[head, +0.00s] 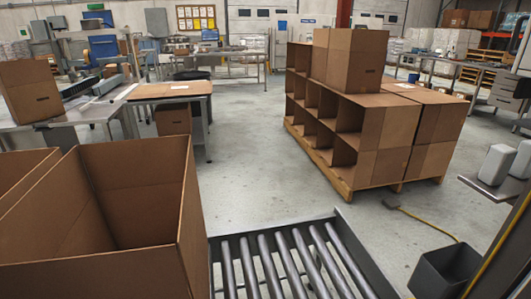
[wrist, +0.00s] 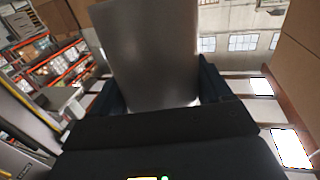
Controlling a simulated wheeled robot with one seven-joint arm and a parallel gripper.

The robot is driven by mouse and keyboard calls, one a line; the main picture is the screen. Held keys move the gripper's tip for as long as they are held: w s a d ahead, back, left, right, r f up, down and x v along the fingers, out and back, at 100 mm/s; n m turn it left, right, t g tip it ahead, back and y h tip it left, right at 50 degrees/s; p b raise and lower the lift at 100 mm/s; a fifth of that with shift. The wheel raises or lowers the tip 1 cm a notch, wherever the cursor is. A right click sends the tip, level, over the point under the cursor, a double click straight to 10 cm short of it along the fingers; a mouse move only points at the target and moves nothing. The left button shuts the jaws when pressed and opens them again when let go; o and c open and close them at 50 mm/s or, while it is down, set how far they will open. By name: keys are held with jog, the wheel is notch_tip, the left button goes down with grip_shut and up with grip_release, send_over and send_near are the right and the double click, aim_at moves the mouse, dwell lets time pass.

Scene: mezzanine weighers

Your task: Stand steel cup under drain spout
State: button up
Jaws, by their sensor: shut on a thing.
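My gripper (wrist: 160,98) is in the wrist view, its dark fingers on either side of a grey metal cup (wrist: 150,50). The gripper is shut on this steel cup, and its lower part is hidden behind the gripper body. The cup is raised, with the building's windows and shelving behind it. Neither my gripper nor the cup shows in the head view. I cannot make out a drain spout in either view.
The head view shows a roller conveyor (head: 290,265) in front, a large open carton (head: 120,235) at left, and stacked boxes on a pallet (head: 345,192). A dark bin (head: 445,270) stands at lower right. Clear concrete floor lies between the bench (head: 170,90) and the pallet.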

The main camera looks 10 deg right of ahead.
jog(key=a+y, duration=0.1)
jog(key=a+n+y, duration=0.1)
jog(key=a, duration=0.1)
jog(key=a+p, duration=0.1)
jog(key=a, duration=0.1)
jog(key=shift+s+a+r+n+y, duration=0.25)
jog(key=shift+s+r+n+y, duration=0.1)
jog(key=shift+r+n+y, duration=0.05)
jog(key=shift+d, duration=0.15)
dwell(1.3)
jog(key=d+f+m+g+h+b, duration=0.3)
jog(key=d+m+h+b, duration=0.55)
jog(key=d, duration=1.25)
jog(key=s+d+f+m+g+h+b, duration=0.1)
jog(key=s+d+m+g+h, duration=0.1)
jog(key=s+d, duration=0.3)
jog(key=s+d+f+m+g+h+b, duration=0.1)
jog(key=s+d+g+h, duration=0.3)
jog(key=d, duration=1)
jog(key=shift+s+d+m+g+h+b, duration=0.2)
jog(key=shift+s+m+g+h+b, duration=0.1)
jog(key=shift+s+m+h+b, duration=0.4)
jog(key=shift+s+f, duration=0.15)
jog(key=shift+f, duration=0.05)
notch_tip(320, 180, down, 9)
jog(key=b, duration=0.6)
jog(key=shift+f, duration=0.2)
